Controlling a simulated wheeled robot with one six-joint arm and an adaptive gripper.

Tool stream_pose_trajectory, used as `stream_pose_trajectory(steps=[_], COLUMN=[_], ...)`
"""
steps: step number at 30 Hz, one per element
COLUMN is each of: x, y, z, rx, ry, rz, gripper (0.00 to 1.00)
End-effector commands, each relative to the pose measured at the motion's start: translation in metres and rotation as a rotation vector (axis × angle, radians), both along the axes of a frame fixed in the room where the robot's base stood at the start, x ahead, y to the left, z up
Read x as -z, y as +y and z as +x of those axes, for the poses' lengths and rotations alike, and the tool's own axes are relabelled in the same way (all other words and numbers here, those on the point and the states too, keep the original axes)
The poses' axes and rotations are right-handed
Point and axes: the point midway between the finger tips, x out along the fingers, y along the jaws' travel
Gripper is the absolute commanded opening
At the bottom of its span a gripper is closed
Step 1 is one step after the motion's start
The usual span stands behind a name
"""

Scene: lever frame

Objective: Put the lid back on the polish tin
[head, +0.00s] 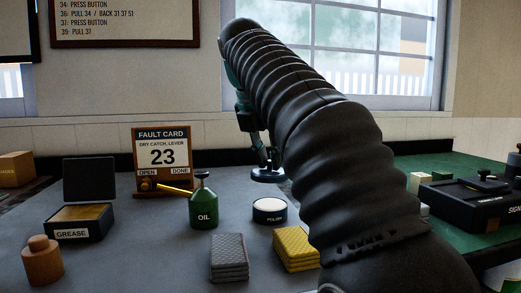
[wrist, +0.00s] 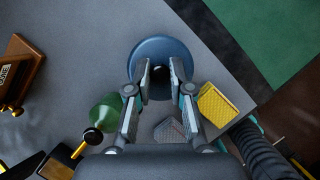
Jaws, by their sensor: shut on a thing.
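The dark blue lid (head: 267,176) hangs from my gripper (head: 268,157) and looks level in the head view. In the wrist view my gripper (wrist: 161,77) has its two fingers closed on the middle of the round lid (wrist: 160,49). The polish tin (head: 269,211) stands upright on the grey bench, with a dark blue side, a POLISH label and a pale open top. In the head view the lid is above the tin with a gap between them. The tin is not visible in the wrist view, so I cannot tell how exactly they line up.
A green oil can (head: 203,205) stands left of the tin. A grey cloth stack (head: 229,257) and a yellow cloth stack (head: 296,249) lie in front. An open grease box (head: 82,225), a wooden pot (head: 42,262) and a fault card stand (head: 162,160) are further left.

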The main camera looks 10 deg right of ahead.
Motion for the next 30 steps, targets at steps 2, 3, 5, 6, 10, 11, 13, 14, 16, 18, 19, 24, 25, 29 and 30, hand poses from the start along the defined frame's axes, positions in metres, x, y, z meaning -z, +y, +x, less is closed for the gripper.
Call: stream_pose_trajectory(steps=[2, 3, 5, 6, 10, 11, 13, 14, 16, 18, 19, 24, 25, 29, 30], x=[0.000, 0.002, 0.004, 0.006, 0.016, 0.019, 0.028, 0.031, 0.037, 0.043, 0.045, 0.056, 0.057, 0.062, 0.063], y=[-0.001, -0.001, -0.001, -0.001, 0.000, 0.001, 0.001, 0.001, 0.002, 0.002, 0.002, 0.002, 0.002, 0.002, 0.002], z=[0.000, 0.000, -0.001, -0.001, -0.001, -0.001, -0.001, -0.001, -0.001, -0.001, -0.001, 0.000, 0.000, 0.000, 0.000], rx=[0.002, 0.002, 0.001, 0.001, -0.002, -0.002, -0.003, -0.003, -0.004, -0.004, -0.003, -0.004, -0.004, -0.004, -0.004], ry=[-0.001, -0.001, 0.000, 0.000, 0.002, 0.002, 0.000, 0.000, 0.000, 0.000, 0.000, 0.000, 0.000, 0.000, 0.000], rz=[0.000, 0.000, 0.000, 0.000, -0.001, -0.001, 0.000, 0.000, 0.000, 0.000, 0.000, 0.000, 0.000, 0.000, 0.000], gripper=[0.00, 0.00, 0.00, 0.00, 0.00, 0.00, 0.00, 0.00, 0.00, 0.00, 0.00, 0.00, 0.00, 0.00, 0.00])
